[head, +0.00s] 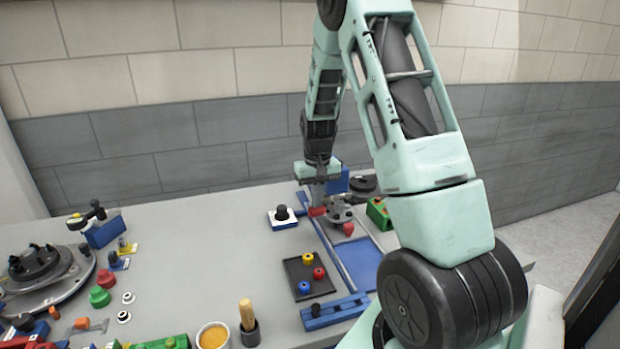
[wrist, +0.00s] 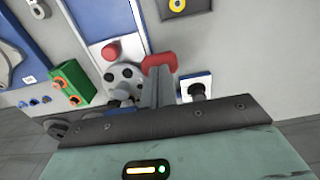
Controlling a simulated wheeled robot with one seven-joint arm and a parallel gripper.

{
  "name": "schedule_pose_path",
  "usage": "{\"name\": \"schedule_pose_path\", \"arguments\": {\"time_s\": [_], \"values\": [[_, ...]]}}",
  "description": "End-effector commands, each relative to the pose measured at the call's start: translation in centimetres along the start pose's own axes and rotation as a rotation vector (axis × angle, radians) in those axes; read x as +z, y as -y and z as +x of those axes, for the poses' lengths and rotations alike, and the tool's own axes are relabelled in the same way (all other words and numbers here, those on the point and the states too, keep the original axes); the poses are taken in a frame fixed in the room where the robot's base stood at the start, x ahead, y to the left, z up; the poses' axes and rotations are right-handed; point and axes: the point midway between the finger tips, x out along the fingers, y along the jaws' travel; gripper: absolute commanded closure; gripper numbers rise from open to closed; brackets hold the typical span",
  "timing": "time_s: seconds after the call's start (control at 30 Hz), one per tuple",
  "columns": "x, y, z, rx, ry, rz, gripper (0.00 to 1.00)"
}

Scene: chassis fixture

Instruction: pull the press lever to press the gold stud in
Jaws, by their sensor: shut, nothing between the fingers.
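My gripper (head: 318,200) points down at the far side of the bench, with its fingers shut together and empty. In the wrist view the closed fingers (wrist: 162,85) are right beside a red block (wrist: 158,62), which looks like the lever's handle. The red block also shows below my gripper in the head view (head: 317,211). I cannot tell whether they touch. Next to it is a round grey fixture (wrist: 124,80) with dark holes, also in the head view (head: 341,213). A red knob (head: 348,229) sits at its near side. I cannot make out a gold stud.
A blue and white base with a black knob (head: 283,217) stands left of my gripper. A green box (head: 378,212) stands right of the fixture. A dark tray (head: 297,268) with coloured knobs lies nearer.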

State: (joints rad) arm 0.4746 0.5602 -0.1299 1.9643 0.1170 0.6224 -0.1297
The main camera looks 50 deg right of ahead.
Motion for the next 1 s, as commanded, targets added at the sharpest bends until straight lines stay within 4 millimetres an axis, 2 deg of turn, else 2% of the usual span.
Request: {"name": "schedule_pose_path", "arguments": {"time_s": [0.5,0.77,1.0], "values": [[0.0,0.0,-4.5,0.000,0.002,0.000,1.00],[0.0,0.0,-4.9,0.000,0.002,0.000,1.00],[-0.3,0.0,-7.0,0.000,0.001,0.000,1.00]]}}
